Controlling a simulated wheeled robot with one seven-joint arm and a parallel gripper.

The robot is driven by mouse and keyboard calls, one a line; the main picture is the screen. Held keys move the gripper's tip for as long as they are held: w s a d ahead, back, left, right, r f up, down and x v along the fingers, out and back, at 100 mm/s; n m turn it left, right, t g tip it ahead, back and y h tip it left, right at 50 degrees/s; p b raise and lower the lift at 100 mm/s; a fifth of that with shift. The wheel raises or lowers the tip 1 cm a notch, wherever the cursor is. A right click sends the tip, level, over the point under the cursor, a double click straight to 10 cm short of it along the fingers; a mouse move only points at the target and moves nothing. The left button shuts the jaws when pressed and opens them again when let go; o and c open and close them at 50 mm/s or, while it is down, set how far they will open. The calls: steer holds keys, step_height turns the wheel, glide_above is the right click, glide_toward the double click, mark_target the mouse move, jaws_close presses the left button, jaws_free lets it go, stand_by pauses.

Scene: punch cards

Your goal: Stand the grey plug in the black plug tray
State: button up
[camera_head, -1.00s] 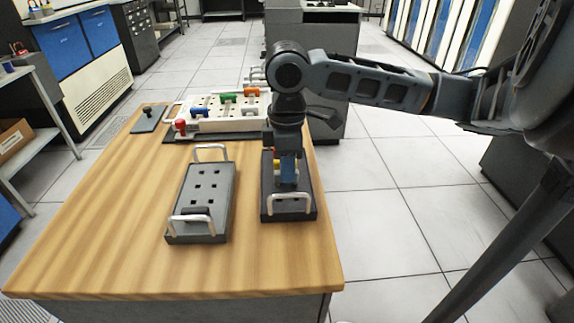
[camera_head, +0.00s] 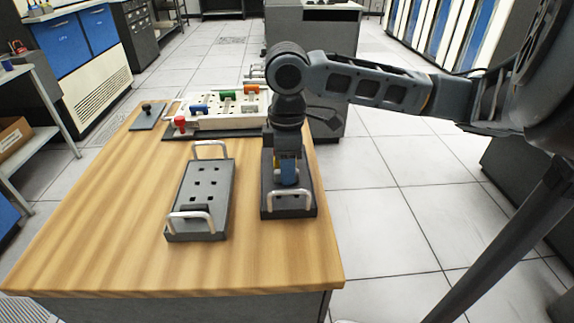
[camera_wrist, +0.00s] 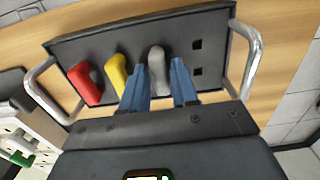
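The black plug tray (camera_head: 266,207) lies on the wooden table and has a metal handle at each end. In the wrist view the tray (camera_wrist: 215,27) carries a red plug (camera_wrist: 86,82) and a yellow plug (camera_wrist: 118,72), both upright. The grey plug (camera_wrist: 157,66) is upright beside the yellow one, in line with them and at about the same height. The plug's lower end is hidden. In the head view my gripper (camera_head: 289,180) points down over the tray.
A grey tray (camera_head: 207,165) with handles and empty holes lies to the left. Behind it a white rack (camera_head: 215,119) holds several coloured plugs. A small dark plate with a knob (camera_head: 146,118) is at the far left. The table's front left is clear.

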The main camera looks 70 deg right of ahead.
steer(key=o, duration=0.3)
steer(key=shift+r, duration=0.1)
step_height(320, 180, up, 8)
steer(key=shift+f+p, duration=0.15)
steer(key=shift+p, duration=0.35)
stand_by(0.4)
